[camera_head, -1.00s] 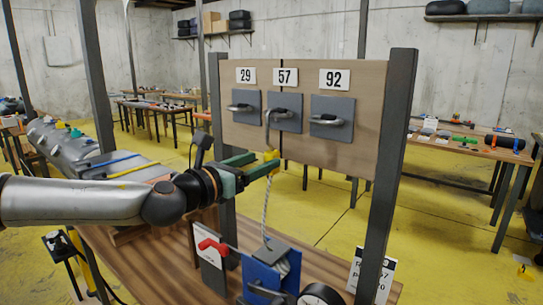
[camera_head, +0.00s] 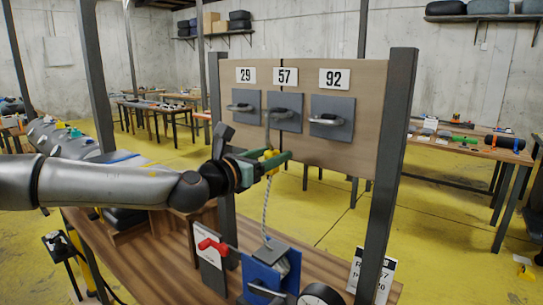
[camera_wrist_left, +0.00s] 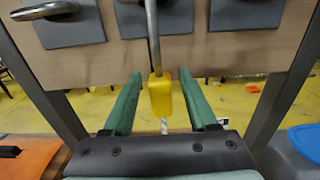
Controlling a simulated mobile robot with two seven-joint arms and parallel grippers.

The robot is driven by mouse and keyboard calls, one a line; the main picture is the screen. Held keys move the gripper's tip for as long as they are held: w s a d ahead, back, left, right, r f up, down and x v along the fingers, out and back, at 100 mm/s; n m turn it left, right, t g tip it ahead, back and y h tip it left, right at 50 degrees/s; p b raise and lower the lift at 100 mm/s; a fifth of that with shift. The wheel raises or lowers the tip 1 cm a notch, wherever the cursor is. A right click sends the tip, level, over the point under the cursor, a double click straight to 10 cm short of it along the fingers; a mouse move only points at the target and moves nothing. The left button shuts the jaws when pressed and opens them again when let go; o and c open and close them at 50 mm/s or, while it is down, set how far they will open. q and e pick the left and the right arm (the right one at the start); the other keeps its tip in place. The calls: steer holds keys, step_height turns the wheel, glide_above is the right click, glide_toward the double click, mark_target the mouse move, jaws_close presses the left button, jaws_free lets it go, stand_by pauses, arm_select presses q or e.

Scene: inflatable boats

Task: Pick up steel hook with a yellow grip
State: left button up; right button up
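The steel hook (camera_head: 267,130) hangs upright from the handle under the number 57, with its yellow grip (camera_head: 270,161) at its lower end. A pale rope runs down from the grip. In the left wrist view the yellow grip (camera_wrist_left: 160,94) stands between the two green fingers, with a gap on both sides, and the steel shaft rises above it. My left gripper (camera_head: 274,154) is open around the grip; it also shows in the left wrist view (camera_wrist_left: 160,76). The near finger hides part of the grip in the head view. My right gripper is not in view.
The wooden board (camera_head: 345,158) with three handles on grey plates stands close ahead between dark posts (camera_head: 393,165). Below, a blue box (camera_head: 262,272), a red-handled plate (camera_head: 211,249) and a round gauge (camera_head: 320,295) crowd the wooden table (camera_head: 165,262).

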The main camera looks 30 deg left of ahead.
arm_select(q)
jaws_close()
stand_by(0.3)
steer(key=shift+r, duration=0.15)
